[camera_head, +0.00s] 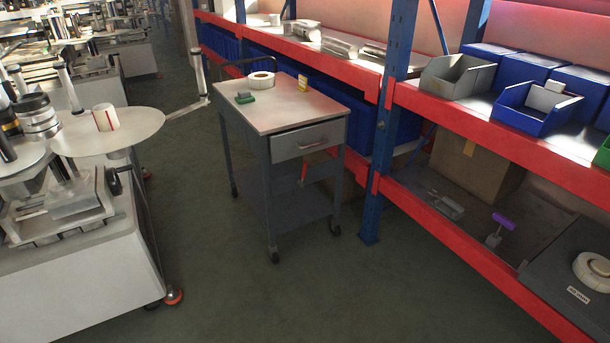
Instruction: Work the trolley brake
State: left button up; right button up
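The trolley (300,106) stands upright on the floor in the middle of the head view. It has a pale top, a drawer (308,141) that looks shut, a lower shelf (295,207) and dark castors (335,229). A small red lever-like part (304,172) shows below the drawer; whether it is the brake, and how it is set, I cannot tell. A white roll (261,82) and a green block (245,97) lie on the trolley's top. Neither of my grippers shows in this view.
A blue and red rack (480,120) with bins stands close along the trolley's right. A labelling machine (90,260) with a round plate (140,133) stands at the left. The green-grey floor (240,310) in front of the trolley is clear.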

aim_at(300, 182)
jog(key=i+l, duration=0.15)
jog(key=i, duration=0.45)
jog(key=i+l, duration=0.15)
jog(key=i, duration=0.4)
jog(key=z, duration=0.05)
